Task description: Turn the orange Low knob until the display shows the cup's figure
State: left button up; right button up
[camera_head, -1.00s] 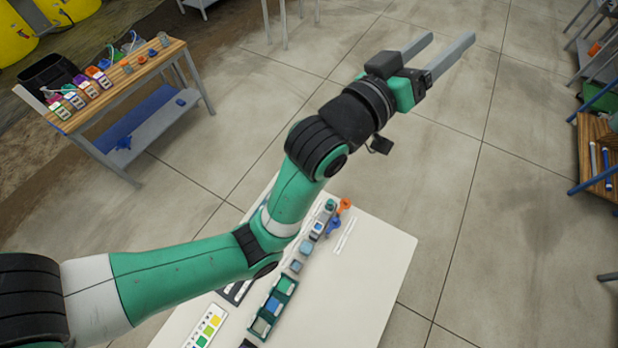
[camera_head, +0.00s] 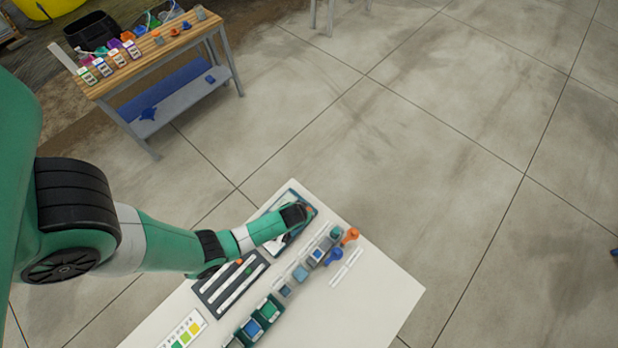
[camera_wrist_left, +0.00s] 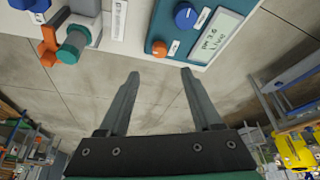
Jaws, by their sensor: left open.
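In the left wrist view, the blue-green instrument panel (camera_wrist_left: 172,22) is at the top, with a blue knob (camera_wrist_left: 186,15), the orange knob (camera_wrist_left: 159,48) below it, and a lit display (camera_wrist_left: 214,38). The display seems to read pH 3.6 over a word like Live. My left gripper (camera_wrist_left: 160,74) is open and empty, its fingertips apart from the orange knob and just below the panel in the picture. In the head view the panel (camera_head: 309,199) is at the table's far edge, partly covered by my left arm, which hides its fingers. I cannot identify the cup.
The white table (camera_head: 365,305) carries a dark slotted strip (camera_head: 228,287), a colour chart (camera_head: 183,333) and a row of fittings with orange (camera_head: 350,236) and blue (camera_head: 333,256) handles. A wooden bench (camera_head: 150,50) stands at the upper left. Open floor lies to the right.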

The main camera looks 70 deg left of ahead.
pick_arm(q)
jog(key=b+x, duration=0.9)
jog(key=shift+w+a+f, duration=0.1)
jog(key=shift+f, duration=0.3)
jog(key=shift+w+a+f+b, duration=0.2)
jog(key=shift+a+f+b, duration=0.1)
jog(key=shift+f, duration=0.2)
grip_shut()
